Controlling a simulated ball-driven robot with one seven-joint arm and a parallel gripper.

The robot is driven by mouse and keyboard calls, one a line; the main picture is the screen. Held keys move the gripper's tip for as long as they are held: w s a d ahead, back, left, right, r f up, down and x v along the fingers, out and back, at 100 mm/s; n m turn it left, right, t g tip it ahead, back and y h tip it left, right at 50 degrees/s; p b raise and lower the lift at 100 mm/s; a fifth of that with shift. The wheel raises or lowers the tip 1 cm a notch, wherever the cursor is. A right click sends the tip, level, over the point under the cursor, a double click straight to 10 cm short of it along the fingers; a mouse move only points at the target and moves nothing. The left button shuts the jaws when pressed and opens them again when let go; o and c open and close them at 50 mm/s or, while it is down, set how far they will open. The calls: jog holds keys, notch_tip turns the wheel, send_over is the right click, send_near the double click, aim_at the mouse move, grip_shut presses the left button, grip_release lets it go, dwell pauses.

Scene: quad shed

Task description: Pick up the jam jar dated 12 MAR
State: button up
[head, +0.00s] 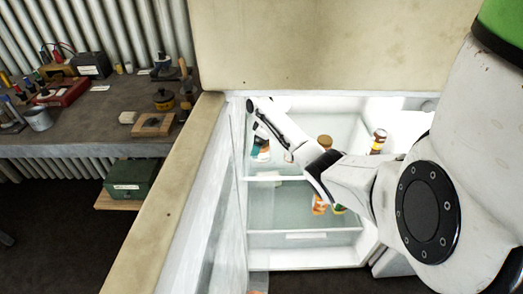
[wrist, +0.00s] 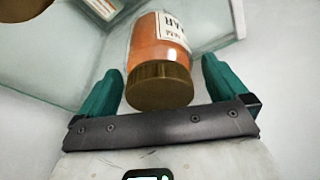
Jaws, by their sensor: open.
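In the wrist view a jar (wrist: 160,62) with orange contents, a brown-gold lid and a white label stands between the two teal fingers of my gripper (wrist: 163,84). The letters "MAR" show on the label; I cannot read the day. The jar appears tilted in this picture, its lid nearest the camera. My gripper is open, with a finger on each side of the lid and visible gaps to both. In the head view my arm reaches into the open fridge (head: 300,265), and small teal and orange patches show near its far end at the left.
In the head view, other containers in the fridge are a brown-lidded one (head: 325,141), a dark-topped bottle (head: 379,137) and an orange jar (head: 319,204) low beside my arm. Fridge walls and shelf edges are close around my arm. A workbench (head: 85,115) with tools stands left.

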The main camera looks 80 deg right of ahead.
jog(key=shift+c, duration=0.5)
jog(key=c, duration=1.3)
jog(key=shift+c, duration=0.4)
jog(key=shift+r, duration=0.1)
